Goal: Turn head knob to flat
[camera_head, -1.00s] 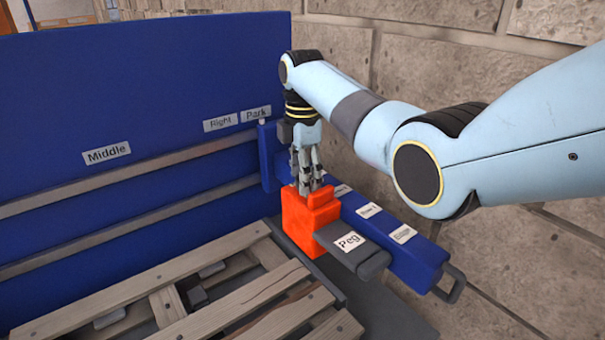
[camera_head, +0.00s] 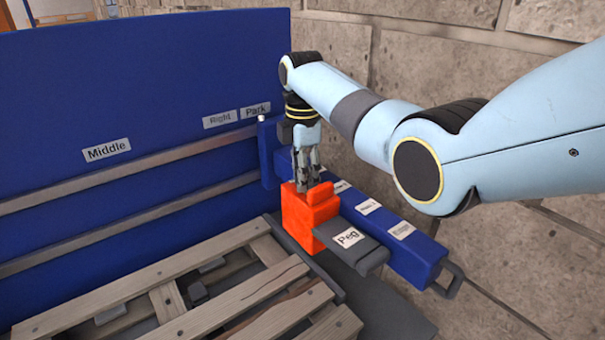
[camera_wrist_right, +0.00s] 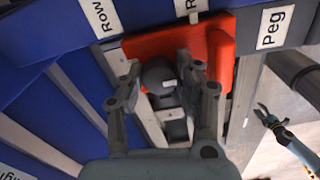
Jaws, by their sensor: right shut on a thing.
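The orange head block (camera_head: 300,222) sits on the blue beam at the right end of the pallet, with a dark grey arm labelled Peg (camera_head: 365,250) beside it. My right gripper (camera_head: 308,186) points down at the block's top. In the right wrist view, the dark round knob (camera_wrist_right: 158,75) with a small white mark lies between its fingers, and the gripper is shut on it. The fingers partly cover the knob, and I cannot read which setting it marks. My left gripper (camera_wrist_right: 268,116) shows small in the right wrist view, its fingers spread, away from the block.
The blue beam (camera_head: 410,255) carries several white labels and ends in a grey handle (camera_head: 450,282). A tall blue panel (camera_head: 140,90) with Middle, Right and Park labels stands behind a wooden pallet (camera_head: 225,300). A stone wall (camera_head: 420,60) is behind my right arm.

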